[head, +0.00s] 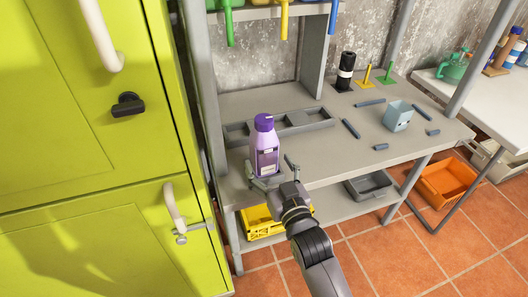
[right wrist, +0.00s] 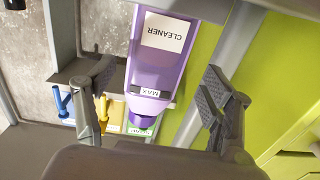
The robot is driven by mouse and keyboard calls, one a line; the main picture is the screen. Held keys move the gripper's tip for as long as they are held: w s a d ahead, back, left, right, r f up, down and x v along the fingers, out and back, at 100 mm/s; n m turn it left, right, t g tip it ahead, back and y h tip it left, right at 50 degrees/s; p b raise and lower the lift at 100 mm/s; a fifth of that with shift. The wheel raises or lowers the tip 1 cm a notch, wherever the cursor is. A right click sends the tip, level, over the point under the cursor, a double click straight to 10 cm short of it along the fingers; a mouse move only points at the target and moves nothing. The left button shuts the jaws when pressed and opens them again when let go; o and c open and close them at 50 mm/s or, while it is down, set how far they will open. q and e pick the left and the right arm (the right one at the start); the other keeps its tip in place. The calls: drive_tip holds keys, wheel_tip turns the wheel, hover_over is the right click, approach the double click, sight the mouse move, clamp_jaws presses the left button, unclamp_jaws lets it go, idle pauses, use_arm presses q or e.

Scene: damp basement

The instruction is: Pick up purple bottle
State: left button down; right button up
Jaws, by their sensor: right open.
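The purple bottle (head: 265,152) stands upright at the front left of the grey workbench, with a dark purple cap and a white label. In the right wrist view the bottle (right wrist: 153,75) appears upside down, with its label reading "CLEANER". My right gripper (head: 268,181) reaches in from the front, low at the bottle. Its fingers are open. In the wrist view the right gripper (right wrist: 158,95) has one finger on each side of the bottle, with gaps visible on both sides. My left gripper is in neither view.
A grey divided tray (head: 236,132) lies behind the bottle on the workbench (head: 345,168). A green cabinet (head: 90,150) stands close on the left. A yellow crate (head: 258,222) is below.

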drive_tip(key=x, duration=0.5)
drive_tip(key=shift+w+d+f, duration=0.1)
drive_tip(key=shift+w, duration=0.35)
drive_tip(key=shift+s, duration=0.1)
drive_tip(key=c, duration=1.5)
drive_tip(key=shift+c, duration=0.2)
